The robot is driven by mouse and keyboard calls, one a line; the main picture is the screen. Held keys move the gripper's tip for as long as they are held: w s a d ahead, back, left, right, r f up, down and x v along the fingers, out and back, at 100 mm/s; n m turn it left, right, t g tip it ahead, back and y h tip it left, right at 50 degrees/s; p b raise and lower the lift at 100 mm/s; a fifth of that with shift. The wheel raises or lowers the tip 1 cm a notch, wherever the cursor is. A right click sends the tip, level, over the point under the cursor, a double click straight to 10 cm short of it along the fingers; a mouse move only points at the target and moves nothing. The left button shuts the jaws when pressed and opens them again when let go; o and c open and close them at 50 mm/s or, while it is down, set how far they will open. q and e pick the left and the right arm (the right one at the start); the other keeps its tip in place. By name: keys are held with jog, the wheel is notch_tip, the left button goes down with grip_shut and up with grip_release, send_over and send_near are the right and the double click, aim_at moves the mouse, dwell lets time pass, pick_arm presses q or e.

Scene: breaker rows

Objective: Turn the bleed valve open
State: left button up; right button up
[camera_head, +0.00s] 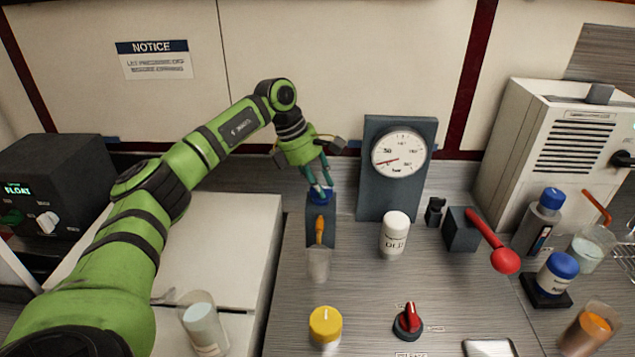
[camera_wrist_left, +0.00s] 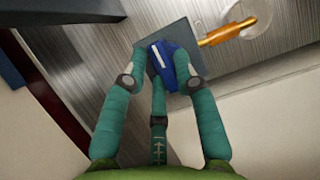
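A blue valve knob (camera_head: 320,196) sits on top of a grey block (camera_head: 321,236) with an orange spout (camera_head: 320,230), apparently the bleed valve. The knob has a white mark and also shows in the left wrist view (camera_wrist_left: 176,68). My left gripper (camera_head: 320,190) reaches down over it. Its teal fingers (camera_wrist_left: 165,70) are closed in around the knob, and the knob is partly hidden between them. A clear cup (camera_head: 319,265) stands under the spout. My right gripper is not in either view.
A pressure gauge (camera_head: 399,153) stands behind, its red needle pointing left. Bottles and cups crowd the right side.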

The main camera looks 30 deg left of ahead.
pick_arm(q)
jog(key=shift+o, duration=0.4)
jog(key=shift+d, duration=0.1)
jog(key=shift+r, duration=0.15)
jog(key=v, duration=1.1)
jog(key=shift+r, duration=0.35)
